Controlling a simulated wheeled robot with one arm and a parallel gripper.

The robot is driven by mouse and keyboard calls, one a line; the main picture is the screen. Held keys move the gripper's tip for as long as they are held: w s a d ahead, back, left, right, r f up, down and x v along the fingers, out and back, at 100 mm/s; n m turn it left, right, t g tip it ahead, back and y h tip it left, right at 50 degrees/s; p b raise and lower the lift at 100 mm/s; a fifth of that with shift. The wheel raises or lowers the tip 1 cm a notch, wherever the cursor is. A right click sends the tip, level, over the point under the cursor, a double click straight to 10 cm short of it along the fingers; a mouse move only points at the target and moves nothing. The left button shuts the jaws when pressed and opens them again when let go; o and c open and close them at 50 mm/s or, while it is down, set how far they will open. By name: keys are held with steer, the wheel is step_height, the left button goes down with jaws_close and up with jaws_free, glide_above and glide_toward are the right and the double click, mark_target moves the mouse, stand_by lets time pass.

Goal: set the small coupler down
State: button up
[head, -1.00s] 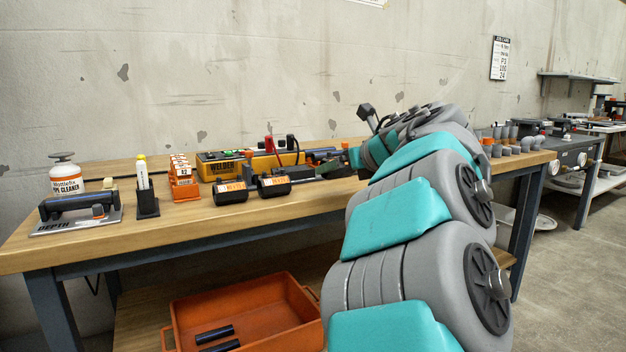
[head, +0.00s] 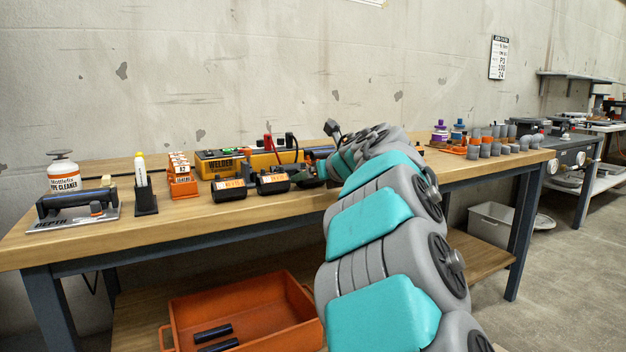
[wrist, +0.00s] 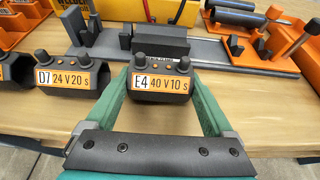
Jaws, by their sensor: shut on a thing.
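My gripper (wrist: 162,78) is shut on the small black coupler labelled E4 40 V 10 s (wrist: 163,86), with one green finger on each side of it. The coupler also shows in the head view (head: 272,184), at the left end of my arm. It is level and at or close above the wooden bench top (head: 150,228); I cannot tell whether its underside touches. My fingertips are partly hidden in the head view.
A similar black coupler labelled D7 24 V 20 s (wrist: 62,79) stands close on the left. A grey clamp rail (wrist: 215,57) lies just behind. The yellow welder (head: 235,161) stands at the back. The bench front is clear.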

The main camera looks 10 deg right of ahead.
steer(key=shift+f, duration=0.15)
steer(key=o, duration=1.1)
steer(key=shift+s+r, duration=0.1)
steer(key=shift+r, duration=0.25)
steer(key=v, duration=1.1)
steer(key=shift+s, duration=0.35)
steer(key=shift+d+r, duration=0.1)
